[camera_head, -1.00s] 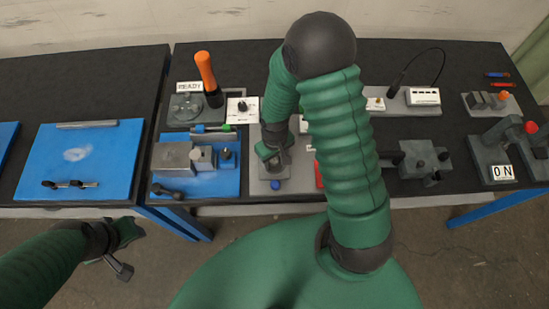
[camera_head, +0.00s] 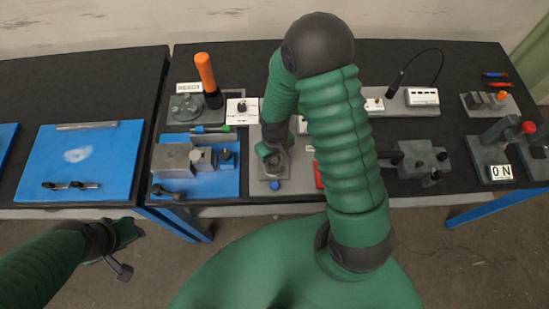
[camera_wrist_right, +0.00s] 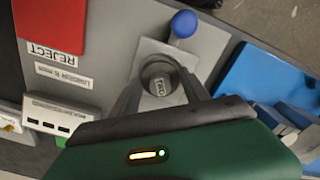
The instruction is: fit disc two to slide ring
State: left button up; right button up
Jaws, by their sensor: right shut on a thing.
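My right gripper (camera_wrist_right: 161,88) is shut on a small round piece (camera_wrist_right: 160,70), which I take to be disc two. In the right wrist view it sits between the fingertips, with a dark rim and a pale, marked middle; the marking is too small to read. It is over a light grey slide plate (camera_wrist_right: 151,48) with a blue knob (camera_wrist_right: 183,24). I cannot tell the slide ring from the held piece, nor whether they touch. In the head view the right gripper (camera_head: 272,160) is just behind the blue knob (camera_head: 275,185). My left gripper (camera_head: 125,252) hangs off the bench's front, empty.
A red area (camera_wrist_right: 50,25) with a REJECT label (camera_wrist_right: 56,52) lies beside the slide. A blue fixture plate (camera_head: 215,186) with grey blocks is left of the right gripper. An orange handle (camera_head: 207,72) stands behind. The grey machine (camera_head: 422,160) is right of my right arm.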

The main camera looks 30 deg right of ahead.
aim_at(275, 160)
dwell(0.6)
jog(key=shift+f+b, duration=0.3)
jog(key=shift+f, duration=0.25)
jog(key=o, duration=1.7)
jog(key=shift+r, duration=0.1)
notch_tip(275, 160, up, 17)
jog(key=shift+f, duration=0.15)
jog(key=s+a+f+t+b, duration=0.1)
jog(key=s+a+f+b, duration=0.1)
jog(key=s+a+f+t+b, duration=0.1)
jog(key=s+a+f, duration=0.1)
jog(key=shift+a+f+t+b, duration=0.3)
jog(key=shift+a+b, duration=0.05)
